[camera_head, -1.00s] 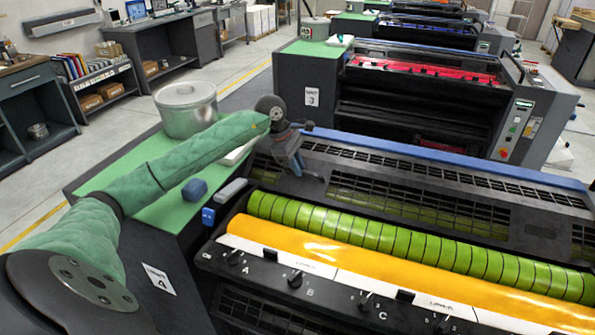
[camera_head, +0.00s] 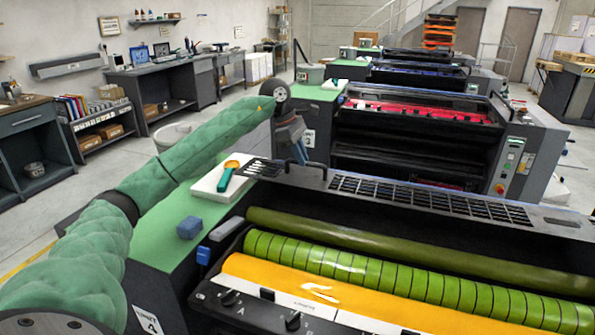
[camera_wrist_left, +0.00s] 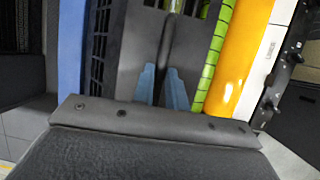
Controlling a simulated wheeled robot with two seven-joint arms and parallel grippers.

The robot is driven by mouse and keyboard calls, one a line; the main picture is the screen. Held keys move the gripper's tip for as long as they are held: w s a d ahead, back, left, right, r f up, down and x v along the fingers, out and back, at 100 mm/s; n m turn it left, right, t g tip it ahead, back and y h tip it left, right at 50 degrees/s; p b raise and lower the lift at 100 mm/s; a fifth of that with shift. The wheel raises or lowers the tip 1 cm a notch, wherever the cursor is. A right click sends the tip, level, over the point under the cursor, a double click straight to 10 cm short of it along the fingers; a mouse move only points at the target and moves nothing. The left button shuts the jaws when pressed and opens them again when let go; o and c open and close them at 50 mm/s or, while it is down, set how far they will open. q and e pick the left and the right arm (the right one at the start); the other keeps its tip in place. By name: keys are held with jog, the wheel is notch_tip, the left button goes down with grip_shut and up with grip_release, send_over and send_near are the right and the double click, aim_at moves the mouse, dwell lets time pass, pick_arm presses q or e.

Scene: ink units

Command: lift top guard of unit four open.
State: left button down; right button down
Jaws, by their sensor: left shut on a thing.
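Unit four (camera_head: 215,297) is the nearest press, with a number 4 label on its left side. Its top guard (camera_head: 430,198), a dark slotted panel, is tilted up at the back above the rollers. My left gripper (camera_head: 303,160) is at the guard's left part, shut on its dark handle. In the left wrist view the blue fingers (camera_wrist_left: 162,80) sit on both sides of the dark handle bar (camera_wrist_left: 166,50), with the guard panel behind. The exact finger contact is partly hidden. My right gripper is not in view.
Green striped (camera_head: 350,265) and orange (camera_head: 310,285) rollers lie exposed below the guard. Unit three (camera_head: 420,140) stands behind.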

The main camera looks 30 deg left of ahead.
pick_arm(q)
jog(key=shift+w+a+r, duration=0.15)
jog(key=shift+w, duration=0.45)
jog(key=shift+w+a+r, duration=0.1)
jog(key=shift+w+r, duration=0.05)
jog(key=shift+w, duration=0.4)
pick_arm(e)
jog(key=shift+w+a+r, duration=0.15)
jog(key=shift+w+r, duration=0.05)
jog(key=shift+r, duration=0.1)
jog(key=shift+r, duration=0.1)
